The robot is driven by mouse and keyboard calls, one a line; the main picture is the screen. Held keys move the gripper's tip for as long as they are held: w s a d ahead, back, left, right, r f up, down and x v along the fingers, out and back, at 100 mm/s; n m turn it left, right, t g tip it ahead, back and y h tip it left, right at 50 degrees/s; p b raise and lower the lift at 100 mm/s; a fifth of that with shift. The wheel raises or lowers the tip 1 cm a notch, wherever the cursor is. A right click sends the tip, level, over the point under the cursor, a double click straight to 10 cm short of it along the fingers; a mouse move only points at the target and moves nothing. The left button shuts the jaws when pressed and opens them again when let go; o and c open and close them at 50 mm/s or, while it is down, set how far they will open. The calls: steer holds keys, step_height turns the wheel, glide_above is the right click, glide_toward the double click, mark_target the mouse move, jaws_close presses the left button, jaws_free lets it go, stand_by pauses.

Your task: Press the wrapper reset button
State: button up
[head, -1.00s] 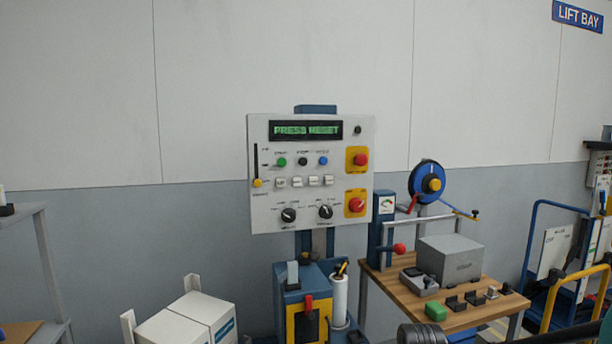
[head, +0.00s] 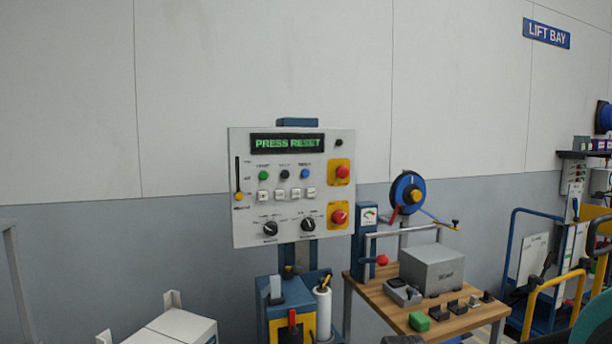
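The wrapper control panel (head: 341,221) is a pale upright box on a post, left of the picture's middle in the head view. Its display (head: 296,143) reads PRESS RESET in green. Below it is a row of three small round buttons: green (head: 263,175), black (head: 284,174) and blue (head: 305,174). The label over the blue one seems to read RESET, though it is small. Two red knobs on yellow plates, upper (head: 342,171) and lower (head: 339,216), sit at the panel's right side. My gripper is not in view.
A blue and yellow machine base (head: 271,313) with a white roll (head: 323,315) stands under the panel. A wooden bench (head: 374,294) with a grey box (head: 432,268) is to the right. White boxes (head: 180,328) are at lower left. Blue and yellow carts stand far right.

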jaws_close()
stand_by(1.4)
